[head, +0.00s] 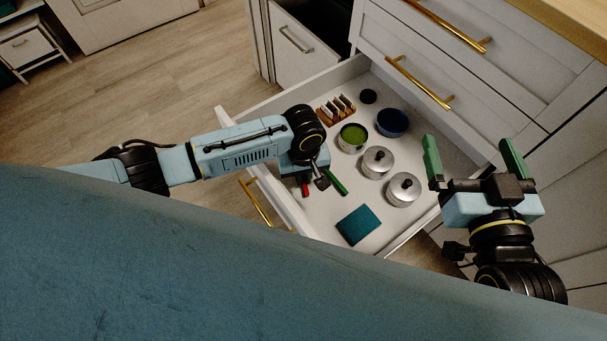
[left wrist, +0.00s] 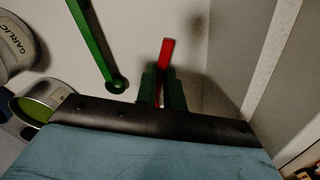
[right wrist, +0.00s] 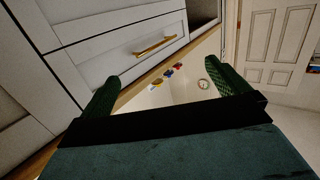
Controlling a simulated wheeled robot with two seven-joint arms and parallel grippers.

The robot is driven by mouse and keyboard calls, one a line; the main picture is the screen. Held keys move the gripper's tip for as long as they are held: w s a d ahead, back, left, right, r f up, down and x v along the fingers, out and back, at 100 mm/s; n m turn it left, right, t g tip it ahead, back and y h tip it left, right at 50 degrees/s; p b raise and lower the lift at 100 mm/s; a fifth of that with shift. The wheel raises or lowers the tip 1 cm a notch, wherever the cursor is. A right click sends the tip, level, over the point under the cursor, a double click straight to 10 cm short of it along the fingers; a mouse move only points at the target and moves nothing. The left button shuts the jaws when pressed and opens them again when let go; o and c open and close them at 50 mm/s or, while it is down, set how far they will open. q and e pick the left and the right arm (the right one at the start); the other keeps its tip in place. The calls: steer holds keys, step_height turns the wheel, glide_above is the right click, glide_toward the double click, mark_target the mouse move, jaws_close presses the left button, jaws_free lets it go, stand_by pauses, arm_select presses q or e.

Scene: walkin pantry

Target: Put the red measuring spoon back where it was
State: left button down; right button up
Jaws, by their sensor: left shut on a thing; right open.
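The red measuring spoon (left wrist: 164,62) is between the fingers of my left gripper (left wrist: 163,92), which is shut on it. Its red handle sticks out past the fingertips in the left wrist view, and the rest is hidden by the gripper. In the head view a bit of the red spoon (head: 305,188) shows below my left gripper (head: 314,184), inside the open drawer (head: 318,218) near its front left. A green measuring spoon (head: 336,182) lies just right of it, apart from it. My right gripper (head: 475,165) is open and empty, right of the drawer.
Drawer walls stand close around my left gripper.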

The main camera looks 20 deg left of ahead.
mark_target(304, 180)
arm_select(q)
steer(key=shift+f, duration=0.15)
steer(key=c, duration=1.5)
jaws_free()
arm_select(e)
steer(key=shift+f, duration=0.1)
arm_select(q)
steer(key=shift+r, duration=0.25)
step_height(304, 180, up, 4)
steer(key=shift+f+p, duration=0.1)
steer(key=shift+p, duration=1.05)
step_height(304, 180, up, 8)
steer(key=p, duration=0.4)
arm_select(e)
steer(key=s+d+f+g+h, duration=0.2)
steer(key=s+d+f+g, duration=0.2)
steer(key=s+f+g, duration=0.2)
steer(key=s+d+f+g+h, duration=0.2)
steer(key=s+f+g, duration=0.4)
steer(key=f, duration=0.4)
steer(key=shift+s+d+f+m+g, duration=0.3)
steer(key=shift+d+f+m+g, duration=0.15)
steer(key=shift+d, duration=0.4)
